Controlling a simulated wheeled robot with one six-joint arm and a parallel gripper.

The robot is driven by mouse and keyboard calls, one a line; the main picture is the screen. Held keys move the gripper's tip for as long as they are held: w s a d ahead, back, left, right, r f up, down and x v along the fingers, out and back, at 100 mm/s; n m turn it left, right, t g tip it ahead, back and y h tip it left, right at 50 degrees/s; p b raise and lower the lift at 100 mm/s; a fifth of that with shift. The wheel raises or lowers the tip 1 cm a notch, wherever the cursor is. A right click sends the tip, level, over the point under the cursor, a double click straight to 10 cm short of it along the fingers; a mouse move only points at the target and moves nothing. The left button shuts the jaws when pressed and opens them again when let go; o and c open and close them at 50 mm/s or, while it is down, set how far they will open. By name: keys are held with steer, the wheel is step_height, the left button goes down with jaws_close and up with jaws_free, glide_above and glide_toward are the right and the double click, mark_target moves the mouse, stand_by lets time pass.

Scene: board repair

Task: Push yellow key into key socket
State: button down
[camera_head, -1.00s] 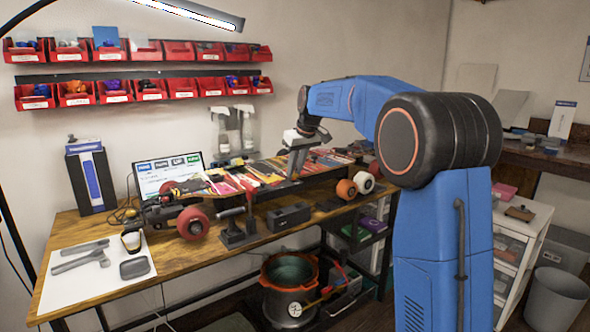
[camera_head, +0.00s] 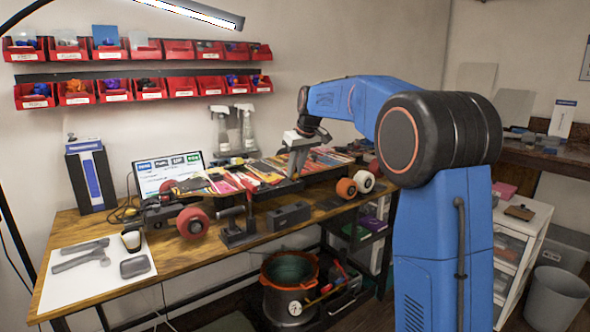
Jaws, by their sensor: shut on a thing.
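My gripper (camera_head: 294,172) points down at the middle-right part of a colourful skateboard deck (camera_head: 222,184) on the workbench. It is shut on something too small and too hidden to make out. I cannot pick out the yellow key or the key socket at this size; the gripper and the deck's busy pattern hide the spot under the fingers. The board has red wheels (camera_head: 193,222) at the left and orange and white wheels (camera_head: 346,188) at the right.
A black clamp (camera_head: 238,232) and a dark block (camera_head: 288,217) stand in front of the board on the bench (camera_head: 185,255). A white mat (camera_head: 75,285) with tools lies at the left. A laptop (camera_head: 168,172) and spray bottles (camera_head: 222,135) stand behind.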

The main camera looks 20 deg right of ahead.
mark_target(295, 174)
steer(key=shift+f, duration=0.4)
stand_by(0.3)
steer(key=c, duration=1.3)
jaws_free()
steer(key=shift+o, duration=0.2)
steer(key=shift+r, duration=1.55)
step_height(295, 174, up, 6)
